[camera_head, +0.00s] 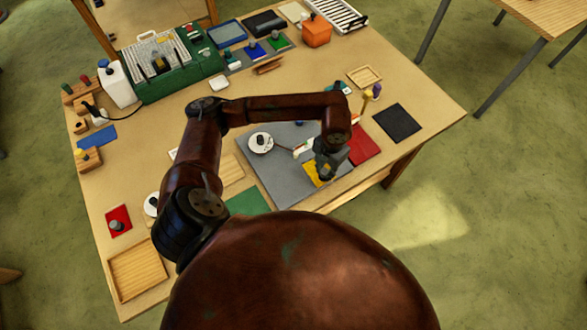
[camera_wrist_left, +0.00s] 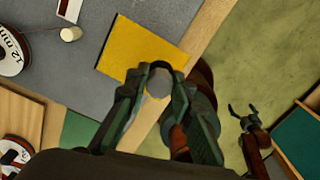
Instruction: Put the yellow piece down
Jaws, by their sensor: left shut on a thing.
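The yellow piece (camera_head: 312,173) is a flat square at the near right part of the grey board (camera_head: 268,176). In the left wrist view the yellow piece (camera_wrist_left: 132,50) lies across the board's edge. My left gripper (camera_head: 326,173) is above the piece. In the wrist view its fingers (camera_wrist_left: 162,82) are closed around a round grey knob that seems to belong to the piece and hides part of it. I cannot tell whether the piece touches the board. My right gripper (camera_wrist_left: 243,112) shows only in the wrist view, fingers apart and empty over the floor.
A red square (camera_head: 362,147) and a dark mat (camera_head: 397,122) lie right of the board. A white reel (camera_head: 261,142) sits on the board, with a green sheet (camera_head: 247,202) at its near side. My forearm spans the table's middle. A green case (camera_head: 180,80) stands behind.

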